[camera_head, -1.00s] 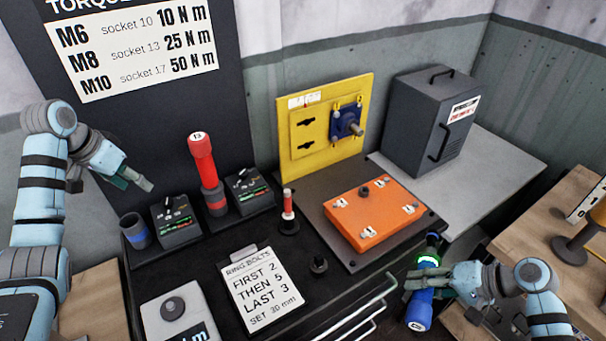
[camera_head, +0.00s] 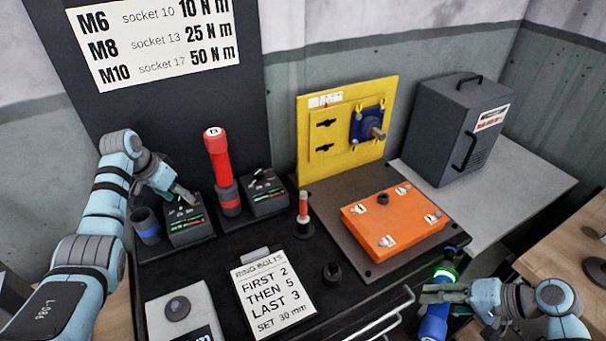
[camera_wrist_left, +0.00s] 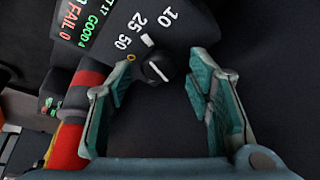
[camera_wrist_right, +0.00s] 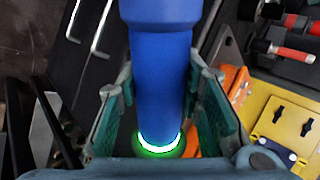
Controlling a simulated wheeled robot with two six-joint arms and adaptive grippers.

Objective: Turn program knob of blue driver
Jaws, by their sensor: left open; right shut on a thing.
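The blue driver (camera_head: 434,322) is in my right gripper (camera_head: 424,293), which is shut on its body at the right of the head view. In the right wrist view the blue body (camera_wrist_right: 160,70) lies between the fingers, with a lit green ring (camera_wrist_right: 160,145). My left gripper (camera_head: 186,196) is open above the left dark control box (camera_head: 184,232). In the left wrist view the box's dark knob (camera_wrist_left: 157,67) appears between the open fingertips, with no clear contact. Dial marks 10, 25 and 50 sit around it; its exact setting is unclear.
A red driver (camera_head: 217,155) stands between the left box and a second control box (camera_head: 264,192). A blue-grey cup (camera_head: 147,226) stands left of the left box. An orange plate (camera_head: 395,221) and yellow panel (camera_head: 345,125) are to the right.

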